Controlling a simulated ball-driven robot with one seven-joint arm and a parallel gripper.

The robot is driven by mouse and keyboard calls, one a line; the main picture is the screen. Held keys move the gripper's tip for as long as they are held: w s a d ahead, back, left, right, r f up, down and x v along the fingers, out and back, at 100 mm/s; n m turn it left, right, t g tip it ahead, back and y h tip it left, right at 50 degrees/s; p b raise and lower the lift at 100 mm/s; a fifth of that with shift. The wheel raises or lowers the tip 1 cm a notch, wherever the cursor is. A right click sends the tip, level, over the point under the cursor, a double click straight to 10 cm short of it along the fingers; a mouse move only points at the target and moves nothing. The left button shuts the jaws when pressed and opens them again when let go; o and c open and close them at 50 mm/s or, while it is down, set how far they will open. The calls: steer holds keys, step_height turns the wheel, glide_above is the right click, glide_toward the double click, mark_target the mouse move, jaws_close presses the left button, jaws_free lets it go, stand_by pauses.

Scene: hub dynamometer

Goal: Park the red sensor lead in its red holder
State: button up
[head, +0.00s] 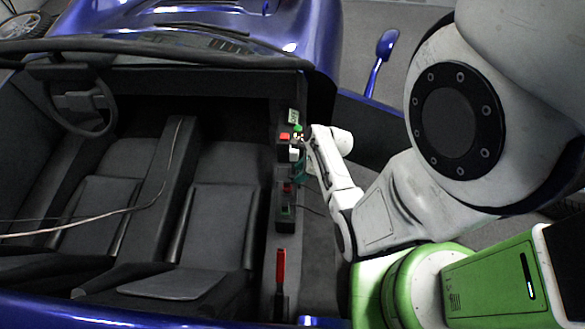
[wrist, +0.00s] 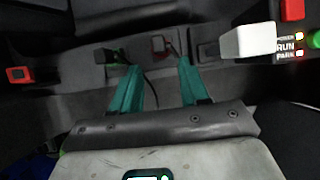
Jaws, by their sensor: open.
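My gripper (wrist: 159,66) is open, its two teal fingers apart with nothing between them in the wrist view. In the head view my gripper (head: 301,165) is small, beside the console and partly hidden. A small dark block with a red part (wrist: 160,45) lies just beyond the fingertips and shows in the head view (head: 287,187). A thin dark cable runs near it. I cannot tell whether it is the red lead or its holder. A red square piece with a dark centre (wrist: 19,75) is at the far left of the wrist view.
A dark block with a green part (wrist: 112,56) sits left of the red one. A control box carries a white lever (wrist: 249,41), a red button (wrist: 291,9) and RUN and PARK labels. A red upright handle (head: 280,268) stands nearer in the head view. Seats lie left.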

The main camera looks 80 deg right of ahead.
mark_target(288, 181)
steer(key=shift+b+x, duration=3.55)
steer(key=shift+x, duration=0.9)
steer(key=shift+a, duration=0.1)
jaws_close()
steer(key=shift+r+p, duration=0.75)
steer(key=shift+p, duration=0.2)
steer(key=shift+r+p, duration=2.05)
steer(key=shift+p, duration=0.25)
